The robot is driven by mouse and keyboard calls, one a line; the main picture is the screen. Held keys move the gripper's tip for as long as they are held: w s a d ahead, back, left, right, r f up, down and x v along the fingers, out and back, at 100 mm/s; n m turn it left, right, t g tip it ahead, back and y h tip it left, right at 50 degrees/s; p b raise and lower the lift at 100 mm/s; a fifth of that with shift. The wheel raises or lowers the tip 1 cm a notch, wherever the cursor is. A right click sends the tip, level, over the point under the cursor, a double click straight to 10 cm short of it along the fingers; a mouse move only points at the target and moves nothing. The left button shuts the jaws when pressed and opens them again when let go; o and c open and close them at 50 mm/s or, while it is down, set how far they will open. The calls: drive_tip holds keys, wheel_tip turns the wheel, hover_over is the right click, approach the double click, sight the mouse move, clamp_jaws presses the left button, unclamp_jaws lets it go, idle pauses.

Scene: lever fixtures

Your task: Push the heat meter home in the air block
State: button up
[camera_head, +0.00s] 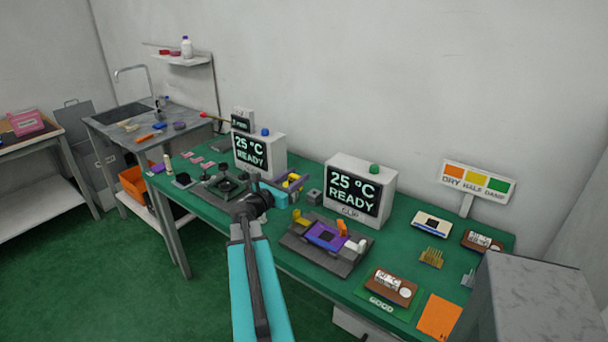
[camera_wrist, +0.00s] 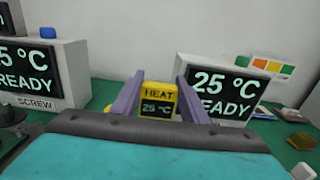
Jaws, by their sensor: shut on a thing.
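The yellow heat meter (camera_wrist: 158,101) reads HEAT and 25 °C in the wrist view, its face toward the camera. It sits between the two purple fingers of my gripper (camera_wrist: 160,88), which is shut on it. In the head view my gripper (camera_head: 291,181) holds the meter above the green bench, between the two monitors. A small grey block (camera_head: 315,197) with a dark top stands just right of my gripper; it may be the air block, but I cannot read a label. The meter's lower end is hidden, and I cannot tell whether it touches anything.
The SCREW monitor (camera_head: 257,152) stands to the left and the CLIP monitor (camera_head: 358,190) to the right, both reading 25 °C READY. A grey fixture with a purple clip frame (camera_head: 325,237) lies in front. A dark fixture (camera_head: 224,187) is at left. Brown meters lie at right.

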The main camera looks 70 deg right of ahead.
drive_tip(key=b+v, duration=0.1)
drive_tip(key=v, duration=0.5)
drive_tip(key=shift+a, duration=0.15)
drive_tip(key=shift+r, duration=0.1)
idle(0.6)
